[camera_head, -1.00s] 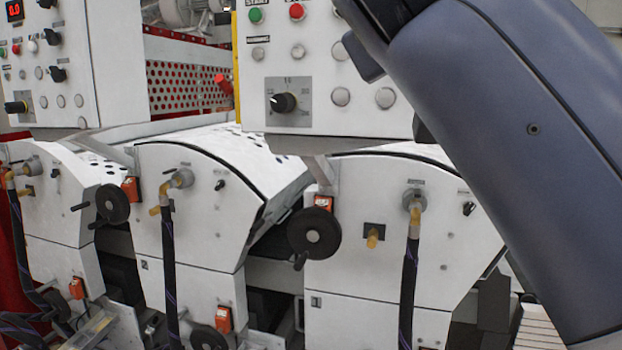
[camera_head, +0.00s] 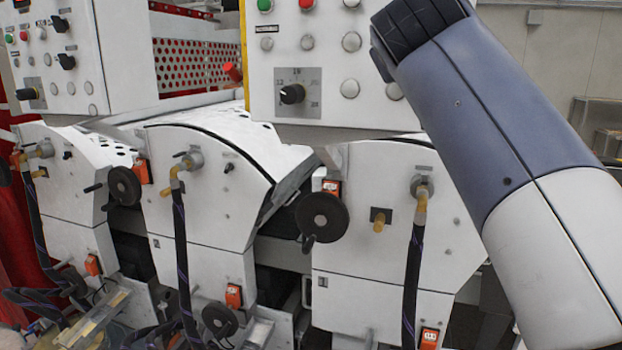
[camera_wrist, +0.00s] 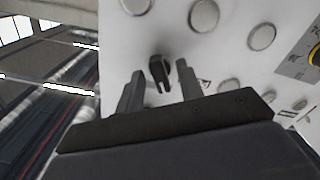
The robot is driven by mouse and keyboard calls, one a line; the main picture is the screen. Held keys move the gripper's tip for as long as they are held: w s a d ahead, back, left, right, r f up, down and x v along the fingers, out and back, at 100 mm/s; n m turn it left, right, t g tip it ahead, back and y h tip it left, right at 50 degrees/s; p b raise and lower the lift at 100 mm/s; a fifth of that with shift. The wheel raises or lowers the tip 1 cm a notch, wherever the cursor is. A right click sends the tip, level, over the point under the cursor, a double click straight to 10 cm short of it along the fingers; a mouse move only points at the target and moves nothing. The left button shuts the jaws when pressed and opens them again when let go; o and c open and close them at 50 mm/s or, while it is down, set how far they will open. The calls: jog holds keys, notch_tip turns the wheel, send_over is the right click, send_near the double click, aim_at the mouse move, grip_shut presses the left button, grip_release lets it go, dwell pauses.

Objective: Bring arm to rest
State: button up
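My gripper (camera_wrist: 160,80) shows in the wrist view with its two grey fingers apart. A black knob (camera_wrist: 157,70) on a white panel appears between the fingertips. I cannot tell how far the knob is from the fingers, and no grip on it shows. In the head view my arm (camera_head: 480,110) slants from the lower right up to the top of the picture, in front of the right control panel. My gripper is out of sight there.
The right control panel (camera_head: 330,106) carries a dial knob (camera_head: 291,94) and several buttons. White machine units with black handwheels (camera_head: 319,217) and hoses (camera_head: 182,260) stand below. Open floor space is hard to see. Round silver buttons (camera_wrist: 204,17) sit close to my gripper.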

dwell(0.3)
jog(key=b+v, duration=0.4)
jog(key=v, duration=0.7)
jog(key=p+x, duration=0.4)
jog(key=x, duration=0.7)
jog(key=shift+s+a+m+b, duration=0.25)
jog(key=shift+s+m+b, duration=0.45)
jog(key=shift+m, duration=1.35)
jog(key=shift+s+a+m+b, duration=0.2)
jog(key=shift+s+m+b, duration=0.5)
jog(key=shift+m, duration=1.3)
jog(key=shift+s+a+m+b, duration=0.25)
jog(key=shift+s+m+b, duration=0.4)
jog(key=shift+m, duration=1.4)
